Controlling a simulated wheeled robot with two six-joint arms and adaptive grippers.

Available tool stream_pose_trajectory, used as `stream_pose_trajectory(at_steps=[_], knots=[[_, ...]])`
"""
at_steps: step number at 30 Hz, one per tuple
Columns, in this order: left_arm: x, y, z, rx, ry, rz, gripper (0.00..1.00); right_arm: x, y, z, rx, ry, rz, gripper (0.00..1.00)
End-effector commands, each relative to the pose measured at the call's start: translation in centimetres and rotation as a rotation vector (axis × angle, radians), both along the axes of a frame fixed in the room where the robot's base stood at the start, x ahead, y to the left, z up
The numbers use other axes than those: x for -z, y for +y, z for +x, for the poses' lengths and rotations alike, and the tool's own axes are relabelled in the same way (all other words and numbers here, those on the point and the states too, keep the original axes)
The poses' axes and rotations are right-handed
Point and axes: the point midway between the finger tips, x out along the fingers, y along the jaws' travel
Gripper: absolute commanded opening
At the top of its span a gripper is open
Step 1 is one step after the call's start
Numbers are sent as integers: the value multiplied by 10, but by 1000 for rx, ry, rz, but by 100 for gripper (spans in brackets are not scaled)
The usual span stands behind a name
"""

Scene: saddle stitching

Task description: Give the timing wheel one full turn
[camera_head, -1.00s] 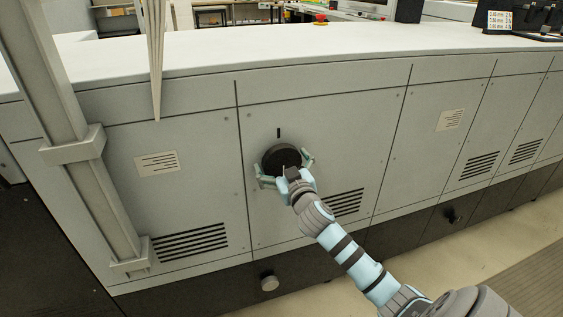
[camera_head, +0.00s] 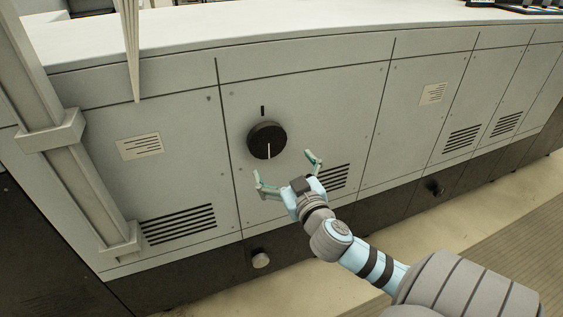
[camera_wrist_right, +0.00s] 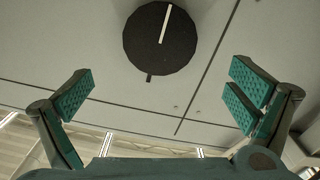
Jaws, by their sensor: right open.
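The timing wheel (camera_head: 262,136) is a round black knob on the grey front panel. Its white line points down in the head view, away from the short black mark (camera_head: 262,110) on the panel above the wheel. My right gripper (camera_head: 286,171) is open and empty, below and slightly right of the wheel, apart from it. In the right wrist view the wheel (camera_wrist_right: 150,45) shows whole at the top, beyond the spread teal finger pads of the gripper (camera_wrist_right: 160,88). My left gripper is not in view.
Vent slots (camera_head: 178,225) and labels (camera_head: 139,147) sit on the panels. A pale knob (camera_head: 261,260) and a dark knob (camera_head: 434,187) stick out of the dark base strip. A grey upright post (camera_head: 70,170) stands at the left. The panel around the wheel is clear.

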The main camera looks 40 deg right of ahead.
Motion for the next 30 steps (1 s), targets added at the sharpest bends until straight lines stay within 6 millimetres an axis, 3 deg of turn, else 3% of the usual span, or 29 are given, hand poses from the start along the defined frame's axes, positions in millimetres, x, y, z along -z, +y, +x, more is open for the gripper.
stream_pose_trajectory(at_steps=[5,7,10,15,18,21,23,24,30], knots=[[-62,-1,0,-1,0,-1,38,-24,-7,-10,55,66,-9,100],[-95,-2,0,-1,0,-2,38,-31,-15,-16,86,205,-354,100],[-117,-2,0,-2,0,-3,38,-27,-16,-22,78,451,-999,100],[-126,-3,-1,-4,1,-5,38,-6,-4,-25,5,830,-2122,100],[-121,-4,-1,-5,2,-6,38,2,2,-22,-13,953,-2625,100],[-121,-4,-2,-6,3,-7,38,1,7,-20,-8,1010,-2887,100],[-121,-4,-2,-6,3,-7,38,1,7,-19,-9,1027,-2951,100],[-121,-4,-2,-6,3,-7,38,1,7,-16,9,-1033,2964,100],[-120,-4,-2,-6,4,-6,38,0,-6,20,3,-1035,2962,100]])
